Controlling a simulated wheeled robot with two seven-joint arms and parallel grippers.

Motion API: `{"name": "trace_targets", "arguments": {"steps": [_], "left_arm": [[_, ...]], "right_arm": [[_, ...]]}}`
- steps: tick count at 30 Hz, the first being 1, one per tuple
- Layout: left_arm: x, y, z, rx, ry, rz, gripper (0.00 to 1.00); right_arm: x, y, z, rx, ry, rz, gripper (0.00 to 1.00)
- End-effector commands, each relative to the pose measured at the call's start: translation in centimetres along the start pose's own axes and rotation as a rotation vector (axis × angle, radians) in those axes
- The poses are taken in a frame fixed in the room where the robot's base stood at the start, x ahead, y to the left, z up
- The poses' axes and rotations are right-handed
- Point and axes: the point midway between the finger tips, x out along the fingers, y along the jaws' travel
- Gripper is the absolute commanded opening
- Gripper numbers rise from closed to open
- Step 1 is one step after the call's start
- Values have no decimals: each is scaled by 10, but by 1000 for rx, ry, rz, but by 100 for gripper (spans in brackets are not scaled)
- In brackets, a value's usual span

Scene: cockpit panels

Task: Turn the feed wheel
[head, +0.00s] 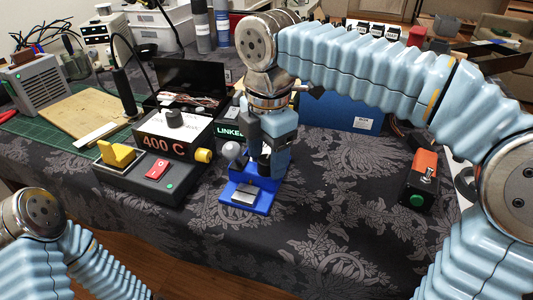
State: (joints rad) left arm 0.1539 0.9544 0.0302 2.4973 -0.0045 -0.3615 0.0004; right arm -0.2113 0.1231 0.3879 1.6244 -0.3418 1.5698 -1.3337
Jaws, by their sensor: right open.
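A small device with a blue base (262,196) stands on the cloth-covered table near its front edge. It has a grey ball-shaped knob (233,152) on its left side and a silver metal plate (244,194) at its front. My right gripper (265,160) points down over the back of this device, just right of the grey knob, and its fingers are open. The fingers and wrist hide much of the device's upper part, so I cannot make out the feed wheel clearly or tell whether the fingers touch it. My left arm shows at the lower left, but its gripper is out of view.
Left of the device stands a box marked "400 C" (172,147) with a yellow knob (204,155), and a dark switch base with a red rocker (157,169). A black box with a green button (417,200) stands at right. The cloth (335,190) between is clear.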

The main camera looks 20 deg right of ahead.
Motion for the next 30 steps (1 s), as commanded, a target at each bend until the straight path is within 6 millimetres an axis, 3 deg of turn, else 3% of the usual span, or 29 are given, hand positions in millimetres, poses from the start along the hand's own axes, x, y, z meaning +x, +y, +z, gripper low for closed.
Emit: {"name": "trace_targets", "arguments": {"steps": [3,14,23,30], "left_arm": [[0,0,0,0,0,0,43],[0,0,0,0,0,0,43],[-3,1,0,0,0,0,43],[-10,4,0,1,-1,1,43]], "right_arm": [[0,0,0,0,0,0,62],[-1,0,0,0,0,0,7],[-2,0,0,34,-2,0,6],[-3,0,-1,165,-7,0,6]]}}
